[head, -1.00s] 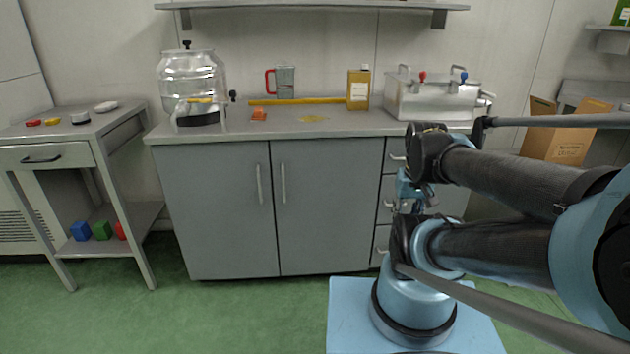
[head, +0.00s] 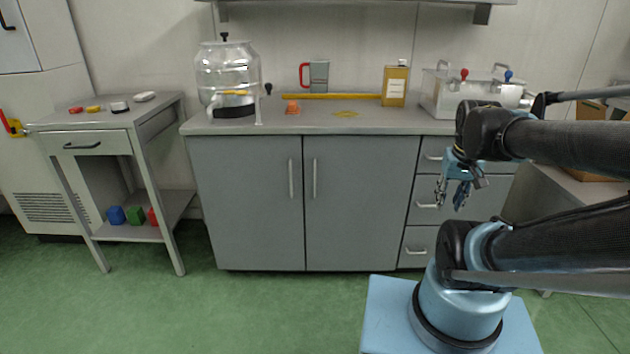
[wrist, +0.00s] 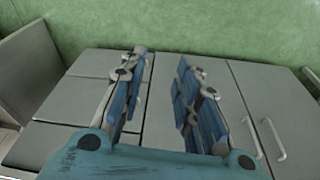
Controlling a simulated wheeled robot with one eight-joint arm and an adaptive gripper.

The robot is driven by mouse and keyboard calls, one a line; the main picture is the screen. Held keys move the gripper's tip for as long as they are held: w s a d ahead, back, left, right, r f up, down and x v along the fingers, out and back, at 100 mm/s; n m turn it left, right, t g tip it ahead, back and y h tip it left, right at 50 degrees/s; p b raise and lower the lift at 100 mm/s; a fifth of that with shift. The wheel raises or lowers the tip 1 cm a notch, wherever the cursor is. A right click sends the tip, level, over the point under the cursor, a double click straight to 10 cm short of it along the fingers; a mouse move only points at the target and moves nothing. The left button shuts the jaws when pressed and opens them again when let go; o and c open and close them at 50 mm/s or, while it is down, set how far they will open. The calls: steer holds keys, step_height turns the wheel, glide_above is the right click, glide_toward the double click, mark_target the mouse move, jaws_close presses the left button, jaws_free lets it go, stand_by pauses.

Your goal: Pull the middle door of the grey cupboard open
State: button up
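The grey cupboard (head: 250,127) stands against the wall, with two tall doors and a column of drawers on its right. The middle door (head: 358,215), between the left door (head: 247,205) and the drawers, is closed; its upright handle (head: 314,178) is near its left edge. My gripper (head: 452,196) hangs in front of the drawers, right of the middle door and clear of its handle. The wrist view shows the gripper (wrist: 165,85) with its two fingers apart and nothing between them. The middle door (wrist: 225,95) shows there behind the right finger, with two bar handles further right.
A side table (head: 165,115) with a drawer stands left of the cupboard. The worktop holds a glass dispenser (head: 228,75), a red-handled mug (head: 318,76), a yellow tin (head: 395,84) and a metal tank (head: 470,95). The green floor before the doors is clear.

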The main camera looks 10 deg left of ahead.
steer(key=w+a+r+n, duration=0.1)
steer(key=w+a+r, duration=0.3)
steer(key=w+a, duration=0.45)
steer(key=n+t+y, duration=0.1)
steer(key=n+y, duration=0.1)
steer(key=n, duration=0.1)
glide_above(315, 179)
steer(key=s+d, duration=0.3)
steer(key=s, duration=0.3)
step_height(315, 179, down, 3)
steer(key=x, duration=1.6)
steer(key=shift+w+f, duration=0.15)
steer(key=shift+w, duration=0.35)
